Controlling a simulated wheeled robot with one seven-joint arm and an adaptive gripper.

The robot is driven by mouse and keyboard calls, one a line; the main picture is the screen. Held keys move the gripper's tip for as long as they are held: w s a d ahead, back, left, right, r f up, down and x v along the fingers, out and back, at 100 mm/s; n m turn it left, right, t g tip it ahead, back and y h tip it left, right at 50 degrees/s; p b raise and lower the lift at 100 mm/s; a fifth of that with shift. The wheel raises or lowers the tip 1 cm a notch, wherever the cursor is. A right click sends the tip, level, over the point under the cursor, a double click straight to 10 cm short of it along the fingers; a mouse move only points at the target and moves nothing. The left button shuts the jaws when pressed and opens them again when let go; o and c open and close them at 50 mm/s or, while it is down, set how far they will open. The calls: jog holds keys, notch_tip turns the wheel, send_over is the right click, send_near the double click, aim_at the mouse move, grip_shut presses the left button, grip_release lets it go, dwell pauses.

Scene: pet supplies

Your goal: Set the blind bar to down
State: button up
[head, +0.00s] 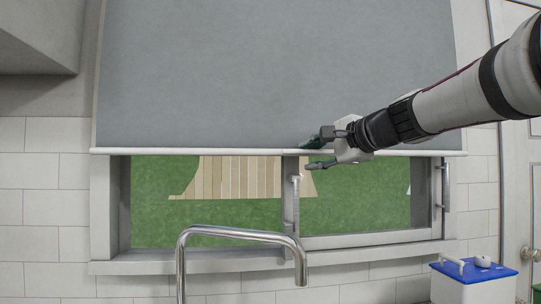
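The blind bar (200,151) is a thin white strip along the lower edge of the grey blind (230,75). It runs level across the window, with the glass showing below it. My gripper (313,151) reaches in from the right to the bar, a little right of its middle. Its fingers are apart, one above the bar's line and one below it. I cannot tell whether either finger touches the bar. The gripper hides a short stretch of the bar.
A metal faucet (238,231) arches in front of the window's lower part. The window frame (180,263) has a handle (296,195) on its middle post. A blue-lidded box (474,271) stands at the lower right. Grass and wooden decking show outside.

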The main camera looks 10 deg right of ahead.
jog(key=v, duration=1.1)
jog(key=shift+s+a+r, duration=0.1)
jog(key=shift+s+r, duration=0.05)
jog(key=s+a+f+n+g+h+p, duration=0.1)
jog(key=s+a+f+n+g+p, duration=0.5)
jog(key=s+f, duration=0.8)
jog(key=s+d+f+n+g+h+p, duration=0.1)
jog(key=s+f+n+g+h+p, duration=0.2)
jog(key=s+f+n, duration=0.5)
jog(key=s+f+g+h, duration=0.1)
jog(key=s+f+h, duration=0.1)
jog(key=s+f, duration=0.3)
jog(key=shift+s+d, duration=0.4)
jog(key=shift+s, duration=1.1)
